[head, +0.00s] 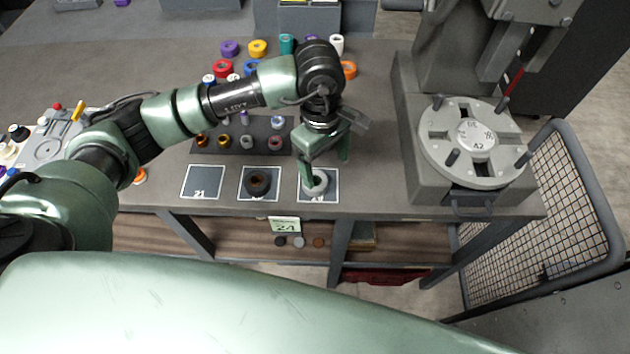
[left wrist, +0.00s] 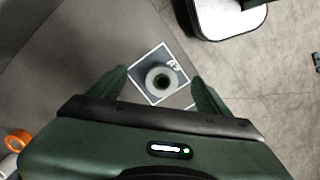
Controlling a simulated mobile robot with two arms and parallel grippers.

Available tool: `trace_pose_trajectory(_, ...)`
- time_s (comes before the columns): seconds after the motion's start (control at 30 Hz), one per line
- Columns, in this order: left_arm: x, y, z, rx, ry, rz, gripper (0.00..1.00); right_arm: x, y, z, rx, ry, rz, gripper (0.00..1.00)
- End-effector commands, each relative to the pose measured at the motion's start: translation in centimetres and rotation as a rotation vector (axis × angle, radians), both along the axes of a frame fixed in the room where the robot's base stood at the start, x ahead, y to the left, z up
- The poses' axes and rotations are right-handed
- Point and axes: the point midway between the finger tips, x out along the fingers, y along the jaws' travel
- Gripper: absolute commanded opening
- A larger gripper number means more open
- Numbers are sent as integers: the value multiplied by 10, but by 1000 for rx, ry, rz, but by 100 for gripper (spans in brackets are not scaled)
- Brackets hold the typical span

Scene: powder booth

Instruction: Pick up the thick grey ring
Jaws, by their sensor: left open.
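The thick grey ring (head: 316,186) lies flat on a dark, white-edged square mat (head: 331,198) near the front edge of the table. In the left wrist view the ring (left wrist: 162,93) shows from above, between the two fingers and farther off than their tips. My left gripper (head: 327,160) is open and points down over the ring, with its fingers partly covering the view of it. The left gripper (left wrist: 163,82) also shows open in the left wrist view, with nothing held between the fingers. My right gripper is not in view.
A dark ring (head: 257,184) sits on the neighbouring mat, and another mat (head: 202,182) farther left is empty. Coloured rings stand behind my arm. A heavy machine with a round grey plate (head: 477,142) stands to the right.

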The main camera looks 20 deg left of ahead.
Motion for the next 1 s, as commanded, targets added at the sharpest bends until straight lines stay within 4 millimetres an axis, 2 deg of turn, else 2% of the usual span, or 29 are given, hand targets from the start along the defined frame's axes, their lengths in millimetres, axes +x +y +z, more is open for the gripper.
trace_pose_trajectory(0.03,5,11,1,46,-10,-3,78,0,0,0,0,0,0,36)
trace_pose_trajectory(0.13,7,22,-2,87,-15,-3,78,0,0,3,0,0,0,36)
trace_pose_trajectory(0.37,6,22,-26,86,-11,-2,78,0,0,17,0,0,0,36)
trace_pose_trajectory(0.53,5,26,-49,86,-8,-2,78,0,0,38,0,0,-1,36)
trace_pose_trajectory(0.7,7,25,-71,83,-12,-4,78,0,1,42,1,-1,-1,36)
trace_pose_trajectory(0.97,7,25,-76,82,-16,-4,78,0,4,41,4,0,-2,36)
trace_pose_trajectory(1.0,7,25,-76,82,-16,-4,70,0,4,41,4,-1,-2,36)
